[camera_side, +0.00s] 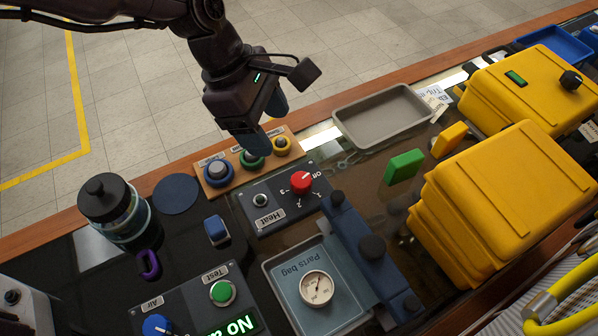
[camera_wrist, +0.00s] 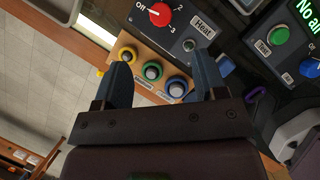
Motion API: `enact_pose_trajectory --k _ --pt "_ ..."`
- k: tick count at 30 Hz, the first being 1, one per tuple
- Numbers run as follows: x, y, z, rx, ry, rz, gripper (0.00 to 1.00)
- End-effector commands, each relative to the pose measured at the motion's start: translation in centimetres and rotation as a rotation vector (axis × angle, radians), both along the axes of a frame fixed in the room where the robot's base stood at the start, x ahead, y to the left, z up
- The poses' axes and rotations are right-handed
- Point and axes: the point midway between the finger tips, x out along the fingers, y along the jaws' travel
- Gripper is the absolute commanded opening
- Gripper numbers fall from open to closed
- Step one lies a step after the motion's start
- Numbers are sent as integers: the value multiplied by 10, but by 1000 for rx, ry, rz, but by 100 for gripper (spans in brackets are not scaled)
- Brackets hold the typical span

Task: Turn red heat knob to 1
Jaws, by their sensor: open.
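The red heat knob (camera_side: 301,182) sits on the dark Heat panel (camera_side: 268,214) in the side view. Its white mark seems to point toward the Off label. In the wrist view the knob (camera_wrist: 159,15) is at the top edge, with Off to its left and numbers around it. My gripper (camera_side: 265,122) is above the wooden button strip, beside and apart from the knob. In the wrist view my gripper (camera_wrist: 162,62) has its two blue fingers wide apart with nothing held. The label 1 is not clear to me.
The wooden strip (camera_side: 205,186) with blue, green and yellow buttons lies under my gripper. A grey tray (camera_side: 352,135), a blue clamp-like fixture (camera_side: 362,244) and a green block (camera_side: 404,167) stand near the panel.

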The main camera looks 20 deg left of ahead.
Motion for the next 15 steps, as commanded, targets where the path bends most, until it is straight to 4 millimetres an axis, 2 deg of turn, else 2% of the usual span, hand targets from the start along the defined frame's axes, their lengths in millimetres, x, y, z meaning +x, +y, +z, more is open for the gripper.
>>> enact_pose_trajectory --k 5,15 --pt "-1 -9 -24 2 3 -2 65" --pt "-1 -36 -88 2 2 -4 65"
